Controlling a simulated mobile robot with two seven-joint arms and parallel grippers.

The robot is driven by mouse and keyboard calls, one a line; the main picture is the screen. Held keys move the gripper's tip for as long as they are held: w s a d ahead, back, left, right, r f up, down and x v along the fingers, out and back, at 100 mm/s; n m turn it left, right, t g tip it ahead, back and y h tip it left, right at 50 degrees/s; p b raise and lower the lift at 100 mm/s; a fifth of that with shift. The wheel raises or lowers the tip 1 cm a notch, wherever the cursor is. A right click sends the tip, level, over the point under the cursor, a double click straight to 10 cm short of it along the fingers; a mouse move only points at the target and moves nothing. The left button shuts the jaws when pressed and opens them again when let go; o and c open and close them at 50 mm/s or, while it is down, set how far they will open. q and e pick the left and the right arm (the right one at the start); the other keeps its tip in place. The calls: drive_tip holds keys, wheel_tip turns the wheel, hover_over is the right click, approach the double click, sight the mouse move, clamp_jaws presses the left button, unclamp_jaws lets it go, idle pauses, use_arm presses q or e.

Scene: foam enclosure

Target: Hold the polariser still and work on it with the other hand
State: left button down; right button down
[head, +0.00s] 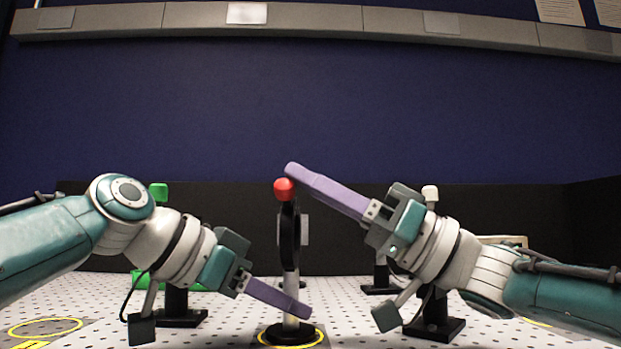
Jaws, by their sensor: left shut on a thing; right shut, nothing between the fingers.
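The polariser (289,232) stands upright in the middle of the head view. It has a dark round mount seen nearly edge-on, a red knob (284,189) on top, a pale post (291,285) and a black round base (289,334). My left gripper (306,312) is shut on the lower post, its purple fingers crossing in front of it. My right gripper (291,169) is shut and empty. Its purple fingertips are at the red knob, just above and beside it; I cannot tell whether they touch.
Black-based mounts stand behind my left wrist (178,308) and my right wrist (435,318), topped by a green knob (158,192) and a white knob (430,193). Another black base (381,284) is farther back. The perforated table is open at the front left, around a yellow ring (45,320).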

drive_tip(key=shift+f, duration=0.15)
wheel_tip(320, 180, up, 4)
drive_tip(key=w+v, duration=0.1)
drive_tip(key=v, duration=0.9)
drive_tip(key=shift+d, duration=0.45)
use_arm(q)
drive_tip(key=c, duration=0.7)
unclamp_jaws()
drive_tip(key=shift+o, duration=0.2)
